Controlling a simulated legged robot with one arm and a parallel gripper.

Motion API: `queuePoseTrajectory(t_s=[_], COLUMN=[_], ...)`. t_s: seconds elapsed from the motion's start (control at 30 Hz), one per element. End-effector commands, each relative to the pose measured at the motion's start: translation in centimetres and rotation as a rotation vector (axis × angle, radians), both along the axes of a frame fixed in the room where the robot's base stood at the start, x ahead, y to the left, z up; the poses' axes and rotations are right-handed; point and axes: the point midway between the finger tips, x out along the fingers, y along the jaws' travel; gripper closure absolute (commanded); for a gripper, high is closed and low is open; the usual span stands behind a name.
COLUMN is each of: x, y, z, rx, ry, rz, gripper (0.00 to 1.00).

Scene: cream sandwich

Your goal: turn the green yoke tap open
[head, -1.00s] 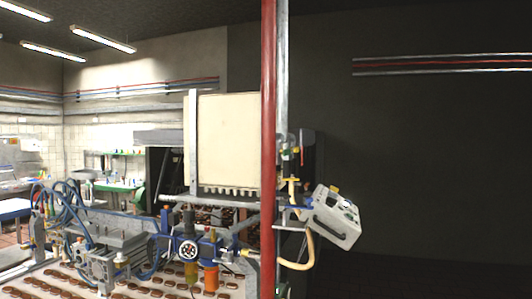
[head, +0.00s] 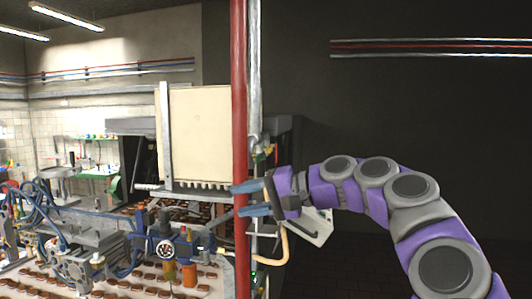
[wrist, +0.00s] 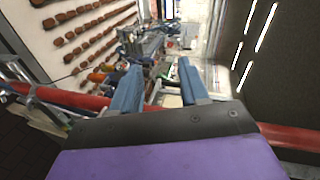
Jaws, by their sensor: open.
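My gripper (head: 237,200) is open and empty in the head view, its two blue fingers pointing left across the red vertical pipe. In the wrist view the open fingers (wrist: 158,64) point toward the machine, with nothing between them. Another tiny green spot (head: 253,275) shows low beside the red pipe. Both are too small for me to tell whether either is the yoke tap. My gripper and arm hide part of the fittings there.
The red pipe (head: 240,90) stands upright beside a grey pipe (head: 255,70); it crosses behind the fingers in the wrist view (wrist: 72,99). A tilted pale control box (head: 318,228) is partly behind my arm. The conveyor (head: 60,282) carries rows of brown biscuits. A dark wall fills the right.

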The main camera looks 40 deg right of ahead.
Motion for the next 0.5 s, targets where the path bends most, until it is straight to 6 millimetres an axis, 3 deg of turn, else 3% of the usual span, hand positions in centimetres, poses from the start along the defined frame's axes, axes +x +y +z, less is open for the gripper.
queuePoseTrajectory(t_s=[0.03, 0.1, 0.2, 0.33, 0.5], x=[0.1, -0.5, -1.6, -3.1, -3.6], y=[-3.4, -7.8, -12.8, -17.1, -19.1], z=[1.5, 3.0, 4.3, 4.9, 5.0], rx=[0.049, 0.110, 0.176, 0.225, 0.250], ry=[-0.027, -0.067, -0.112, -0.147, -0.164], rz=[-0.060, -0.139, -0.233, -0.314, -0.350], gripper=[0.55, 0.55, 0.55, 0.55, 0.55])
